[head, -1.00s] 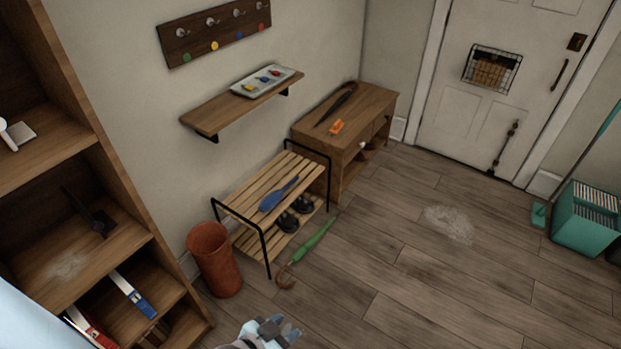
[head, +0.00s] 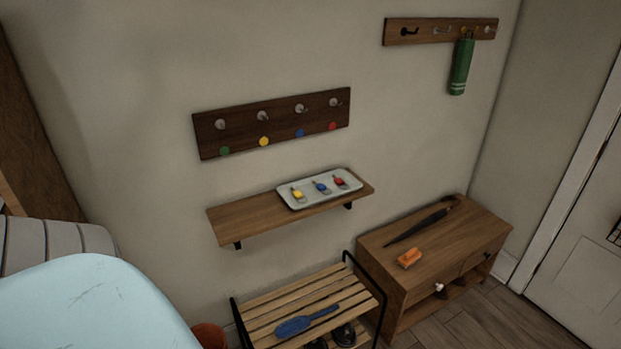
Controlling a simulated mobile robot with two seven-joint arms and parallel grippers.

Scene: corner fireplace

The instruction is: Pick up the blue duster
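A blue, paddle-shaped thing with a handle, which may be the blue duster (head: 294,326), lies on the top slats of the shoe rack (head: 262,307). Its broad end points left and its handle points up to the right. Nothing is touching it except the slats. Neither of my grippers shows in the head view. A pale blue part of my own body fills the lower left corner.
A wall shelf (head: 232,222) with a tray (head: 349,193) of small coloured items juts out above the rack. A wooden cabinet (head: 475,232) with an umbrella (head: 420,226) and an orange brush (head: 410,258) stands right of it. A terracotta pot (head: 209,335) is at left.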

